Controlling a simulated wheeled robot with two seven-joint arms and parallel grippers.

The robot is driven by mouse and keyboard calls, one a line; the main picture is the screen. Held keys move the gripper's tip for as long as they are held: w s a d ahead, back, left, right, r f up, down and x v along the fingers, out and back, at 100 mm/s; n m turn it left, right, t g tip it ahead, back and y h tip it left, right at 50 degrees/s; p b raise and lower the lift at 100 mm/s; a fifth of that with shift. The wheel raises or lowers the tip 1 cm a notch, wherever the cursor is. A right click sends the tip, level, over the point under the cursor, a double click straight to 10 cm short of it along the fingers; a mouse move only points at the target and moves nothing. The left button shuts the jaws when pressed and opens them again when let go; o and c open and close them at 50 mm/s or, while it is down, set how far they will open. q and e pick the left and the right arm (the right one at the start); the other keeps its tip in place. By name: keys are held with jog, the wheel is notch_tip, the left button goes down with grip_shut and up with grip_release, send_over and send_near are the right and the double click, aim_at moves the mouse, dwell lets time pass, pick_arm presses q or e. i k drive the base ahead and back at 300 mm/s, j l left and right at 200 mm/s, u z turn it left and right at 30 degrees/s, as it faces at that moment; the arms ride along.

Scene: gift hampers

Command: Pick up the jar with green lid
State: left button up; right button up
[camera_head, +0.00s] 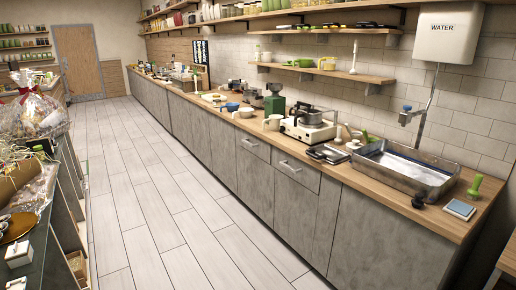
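I cannot pick out a jar with a green lid for certain. A small dark green top (38,149) shows among goods on the left display stand, but its body is hidden or too small to tell. Several small green-topped items (10,43) stand on the far left wall shelf, too small to identify. Neither of my grippers is in view.
A long wooden counter (345,172) with a sink (405,170), a stove (308,128) and kitchenware runs along the right. The left display stand (62,205) holds a wrapped hamper (35,112) and white boxes (18,253). The tiled floor (150,200) between is clear.

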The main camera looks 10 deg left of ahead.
aim_at(39, 149)
jog(key=i+u, duration=0.3)
jog(key=i, duration=0.15)
jog(key=i+l+u, duration=0.1)
jog(key=i+u, duration=0.25)
jog(key=i+l+u, duration=0.3)
jog(key=i, duration=0.25)
jog(key=i+u, duration=0.4)
jog(key=i, duration=0.45)
jog(key=i+l+u, duration=0.15)
jog(key=i+u, duration=0.2)
jog(key=i, duration=0.5)
jog(key=i+u, duration=0.4)
jog(key=i+l+u, duration=0.3)
jog(key=i+u, duration=0.15)
jog(key=i+l, duration=0.3)
jog(key=i, duration=0.2)
jog(key=i+l+u, duration=0.1)
jog(key=i+l, duration=0.2)
jog(key=i, duration=0.2)
